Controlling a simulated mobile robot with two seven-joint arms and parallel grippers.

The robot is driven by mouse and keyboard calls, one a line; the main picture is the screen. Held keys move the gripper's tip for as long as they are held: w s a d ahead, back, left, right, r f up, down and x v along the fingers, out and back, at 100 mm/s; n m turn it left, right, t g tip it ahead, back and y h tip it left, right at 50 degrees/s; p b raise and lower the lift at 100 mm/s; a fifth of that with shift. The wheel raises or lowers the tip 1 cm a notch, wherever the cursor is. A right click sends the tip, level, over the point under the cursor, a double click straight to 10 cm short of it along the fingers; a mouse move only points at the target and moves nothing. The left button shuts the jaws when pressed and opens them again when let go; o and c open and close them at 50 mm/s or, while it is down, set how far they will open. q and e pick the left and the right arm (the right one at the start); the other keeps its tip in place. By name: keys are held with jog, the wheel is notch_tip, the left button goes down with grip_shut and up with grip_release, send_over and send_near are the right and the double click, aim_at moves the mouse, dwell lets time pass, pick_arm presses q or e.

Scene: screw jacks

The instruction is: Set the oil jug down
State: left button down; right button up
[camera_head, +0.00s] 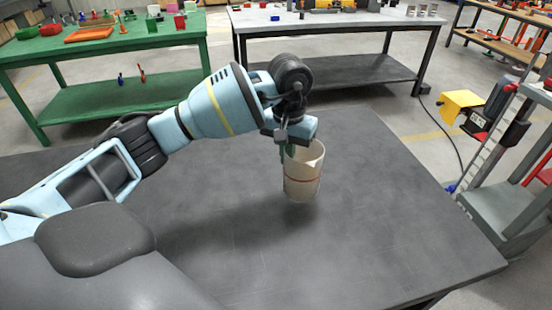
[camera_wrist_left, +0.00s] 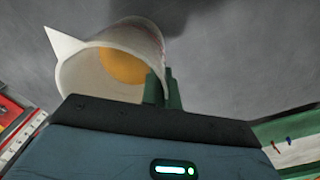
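The oil jug (camera_head: 303,178) is a cream-white cylinder with a red line around it and a pointed spout. It looks upright or nearly so, over the dark table (camera_head: 380,230); its shadow suggests a small gap below it, though contact is hard to judge. My left gripper (camera_head: 287,148) is at the jug's rim. In the left wrist view the green fingers of the left gripper (camera_wrist_left: 163,88) are close together on the wall of the jug (camera_wrist_left: 85,70), with amber oil visible inside. My right gripper is not in view.
The dark tabletop around the jug is clear. A green bench (camera_head: 120,45) with trays and parts stands at back left. A grey bench (camera_head: 330,20) stands behind. A grey stand with a rail (camera_head: 495,130) and a yellow-black device (camera_head: 462,104) is at the right.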

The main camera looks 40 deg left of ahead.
pick_arm(q)
jog(key=a+f, duration=0.3)
jog(key=shift+w+a+f+p, duration=0.1)
jog(key=shift+w+f+p, duration=0.15)
jog(key=shift+f+p, duration=0.1)
dwell(0.4)
jog(key=shift+f, duration=0.2)
jog(key=c, duration=1.7)
grip_release()
jog(key=shift+r, duration=0.15)
notch_tip(320, 180, up, 12)
jog(key=shift+r, duration=0.1)
